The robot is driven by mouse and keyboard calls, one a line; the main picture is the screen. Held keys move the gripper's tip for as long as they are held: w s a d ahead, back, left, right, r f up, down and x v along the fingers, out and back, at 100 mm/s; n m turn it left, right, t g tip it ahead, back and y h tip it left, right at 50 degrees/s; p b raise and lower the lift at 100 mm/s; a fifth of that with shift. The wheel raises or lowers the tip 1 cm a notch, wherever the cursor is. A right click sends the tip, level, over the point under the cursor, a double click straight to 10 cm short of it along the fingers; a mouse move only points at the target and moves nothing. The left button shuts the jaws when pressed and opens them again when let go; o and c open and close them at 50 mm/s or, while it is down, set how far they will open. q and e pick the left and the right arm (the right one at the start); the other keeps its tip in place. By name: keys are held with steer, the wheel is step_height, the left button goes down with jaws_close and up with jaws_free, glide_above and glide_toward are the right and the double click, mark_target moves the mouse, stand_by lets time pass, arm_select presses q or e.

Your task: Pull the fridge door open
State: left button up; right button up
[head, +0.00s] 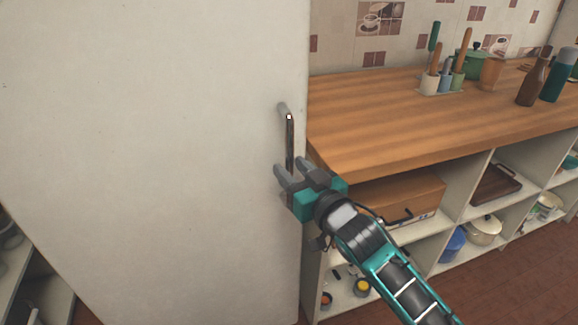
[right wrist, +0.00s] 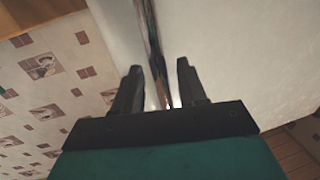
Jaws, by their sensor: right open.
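The fridge door (head: 160,130) is a large off-white panel filling the left of the head view, and it looks shut. Its handle (head: 290,145) is a slim vertical metal bar near the door's right edge. My right gripper (head: 293,170) is at the lower part of the handle, with its two fingers apart. In the right wrist view the handle (right wrist: 152,45) runs down between the open fingers of the gripper (right wrist: 160,85); I cannot tell whether they touch it. The handle's lower end is hidden by the gripper. My left gripper is not in view.
A wooden counter (head: 400,120) stands right of the fridge, with a utensil holder (head: 441,90) and bottles (head: 533,80) on it. Open shelves below hold a wooden box (head: 400,200) and a pot (head: 485,230). Reddish floor (head: 520,285) shows at the lower right.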

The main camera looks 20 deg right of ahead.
steer(key=shift+x, duration=0.9)
jaws_close()
